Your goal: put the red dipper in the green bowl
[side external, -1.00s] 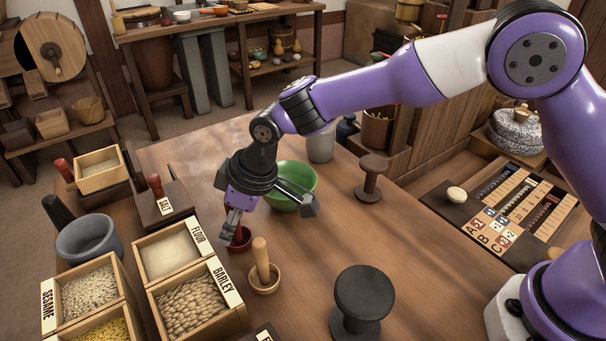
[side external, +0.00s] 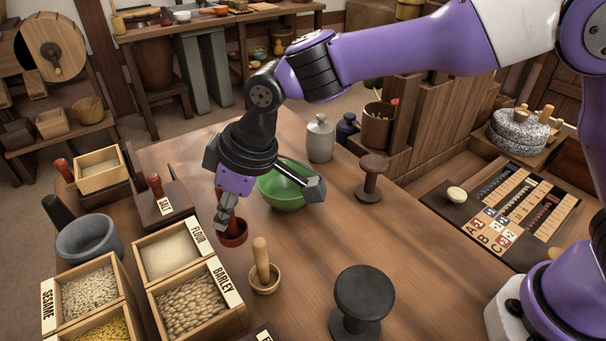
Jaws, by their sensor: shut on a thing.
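The red dipper (side external: 233,235) is a small dark-red cup near the middle of the table, beside the flour box. My gripper (side external: 224,215) points down at its left edge and is shut on it; the fingers hide part of the dipper. I cannot tell for sure how far the dipper's underside is from the table. The green bowl (side external: 281,194) stands on the table behind and to the right of the dipper. The gripper's black body and a side part of it cover some of the bowl's rim. The visible part of the bowl looks empty.
A mortar with pestle (side external: 264,275) stands just in front of the dipper. Boxes of flour (side external: 165,250) and barley (side external: 190,303) lie left. A dark spool (side external: 362,303), brown spool (side external: 371,178) and grey jar (side external: 320,138) stand around.

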